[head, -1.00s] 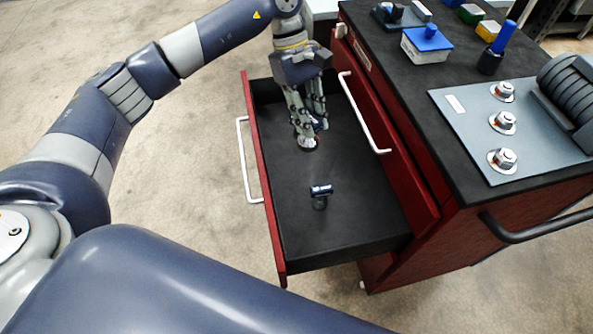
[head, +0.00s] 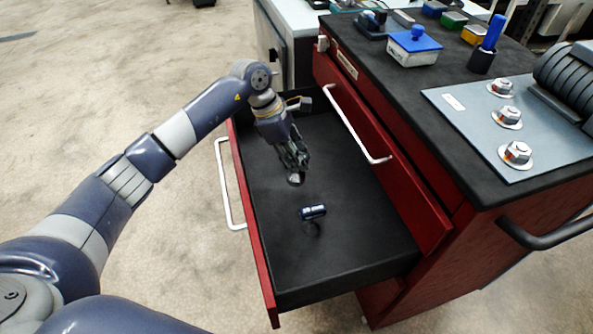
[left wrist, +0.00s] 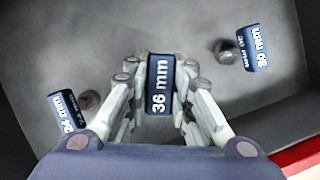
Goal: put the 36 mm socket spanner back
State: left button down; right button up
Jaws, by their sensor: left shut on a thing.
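The 36 mm socket spanner is between the fingers of my left gripper (head: 294,168). In the left wrist view its dark blue handle (left wrist: 160,85), marked "36 mm", lies between the closed fingers (left wrist: 160,98). In the head view a grey round end shows just under the fingertips, and the fingers hide most of the spanner. The gripper is inside the open drawer (head: 345,235), low over its dark floor; I cannot tell whether the spanner touches the floor. My right gripper is not in view.
In the left wrist view a 24 mm spanner (left wrist: 66,118) lies at left and a 30 mm spanner (left wrist: 250,48) at upper right. One spanner (head: 313,212) shows in the head view, close to my gripper. The red cabinet (head: 440,190) stands right of the drawer.

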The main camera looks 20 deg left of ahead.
pick_arm(q)
jog(key=shift+f, duration=1.95)
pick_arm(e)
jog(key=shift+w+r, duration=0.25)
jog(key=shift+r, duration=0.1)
pick_arm(q)
jog(key=c, duration=1.4)
grip_release()
jog(key=shift+f, duration=0.1)
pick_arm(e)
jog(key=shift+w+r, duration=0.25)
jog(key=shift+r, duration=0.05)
pick_arm(q)
jog(key=shift+v, duration=6.1)
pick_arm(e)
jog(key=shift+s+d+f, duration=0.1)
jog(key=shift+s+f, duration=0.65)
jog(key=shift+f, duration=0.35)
